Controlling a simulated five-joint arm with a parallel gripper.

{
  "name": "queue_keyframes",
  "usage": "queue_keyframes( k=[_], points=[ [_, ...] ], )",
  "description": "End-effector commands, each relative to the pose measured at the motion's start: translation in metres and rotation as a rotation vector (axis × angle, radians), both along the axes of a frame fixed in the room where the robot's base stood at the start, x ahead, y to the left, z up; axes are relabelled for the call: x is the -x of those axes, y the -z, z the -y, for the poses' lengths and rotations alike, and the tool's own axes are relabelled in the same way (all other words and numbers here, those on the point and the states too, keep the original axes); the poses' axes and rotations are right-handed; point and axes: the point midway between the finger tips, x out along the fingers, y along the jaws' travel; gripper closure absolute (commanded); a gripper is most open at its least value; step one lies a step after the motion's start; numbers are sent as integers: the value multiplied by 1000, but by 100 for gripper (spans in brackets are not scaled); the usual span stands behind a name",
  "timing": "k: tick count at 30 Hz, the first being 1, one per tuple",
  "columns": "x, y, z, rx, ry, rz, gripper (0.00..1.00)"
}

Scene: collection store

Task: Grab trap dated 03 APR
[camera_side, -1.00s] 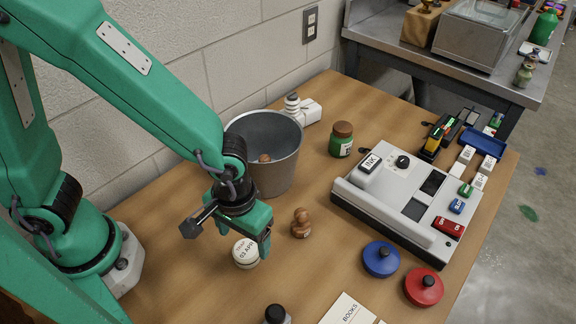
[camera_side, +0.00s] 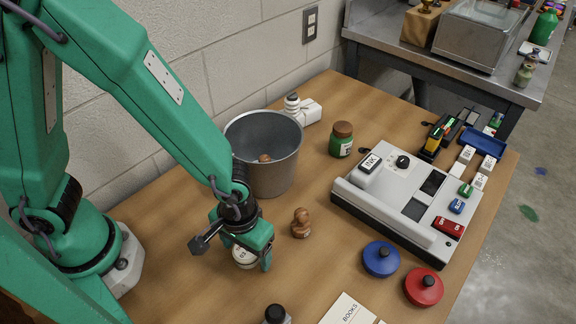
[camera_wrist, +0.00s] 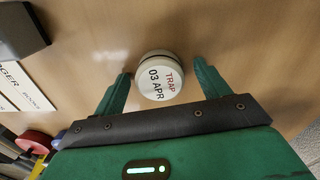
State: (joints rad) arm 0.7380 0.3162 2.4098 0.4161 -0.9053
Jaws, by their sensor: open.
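In the side view the trap (camera_side: 245,256) stands upright on the wooden table, partly hidden by my gripper. My gripper (camera_side: 241,250) is open directly over it, fingers pointing down. In the wrist view my gripper (camera_wrist: 159,88) has its two green fingers on either side of the trap, with a gap showing at each side; no firm hold is seen.
A grey metal bucket (camera_side: 285,170) stands behind.

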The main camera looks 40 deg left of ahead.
Motion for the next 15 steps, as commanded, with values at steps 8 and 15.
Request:
queue_keyframes(
  k=[8,15],
  points=[
    [0,0,0,0,0,0,25],
    [0,0,0,0,0,0,70]
  ],
)
